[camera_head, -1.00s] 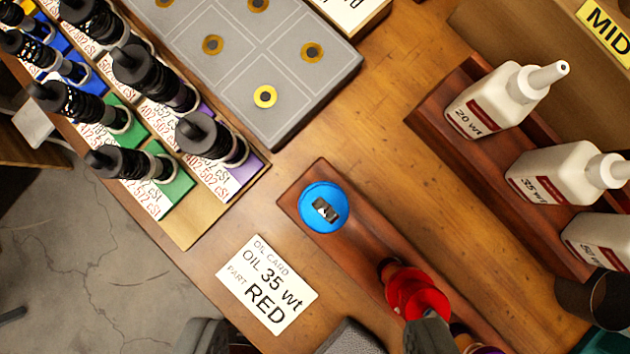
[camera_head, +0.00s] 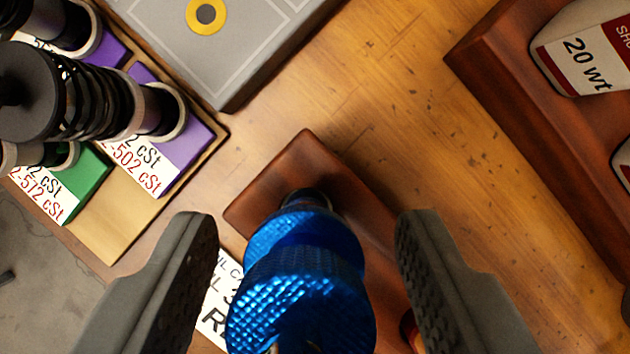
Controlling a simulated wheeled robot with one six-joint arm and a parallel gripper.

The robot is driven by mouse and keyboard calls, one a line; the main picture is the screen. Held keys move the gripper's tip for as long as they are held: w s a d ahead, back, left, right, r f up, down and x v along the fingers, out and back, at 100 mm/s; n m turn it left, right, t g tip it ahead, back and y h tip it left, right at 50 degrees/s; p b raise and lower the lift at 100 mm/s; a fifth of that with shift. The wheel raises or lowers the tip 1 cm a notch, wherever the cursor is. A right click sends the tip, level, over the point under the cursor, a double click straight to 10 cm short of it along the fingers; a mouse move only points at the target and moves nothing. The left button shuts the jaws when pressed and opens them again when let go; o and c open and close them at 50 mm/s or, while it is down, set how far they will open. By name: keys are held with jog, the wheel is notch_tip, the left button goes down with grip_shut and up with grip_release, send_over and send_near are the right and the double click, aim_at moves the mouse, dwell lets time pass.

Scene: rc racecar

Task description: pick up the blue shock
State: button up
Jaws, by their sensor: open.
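The blue shock (camera_head: 300,290) stands on the dark red wooden block (camera_head: 305,160), seen from above and close up at the bottom middle. Its blue knurled body lies between the two fingers of my gripper (camera_head: 305,240). The fingers are open, one on each side, with a visible gap to the shock on both sides. The lower part of the shock is hidden under its top and by the frame edge.
Several black shocks stand on a wooden rack (camera_head: 110,230) with purple and green labels at left. A grey tray (camera_head: 245,60) is at the top.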

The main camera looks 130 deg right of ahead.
jog(key=shift+x, duration=0.75)
jog(key=c, duration=1)
notch_tip(320, 180, up, 18)
dwell(0.8)
jog(key=shift+f, duration=0.1)
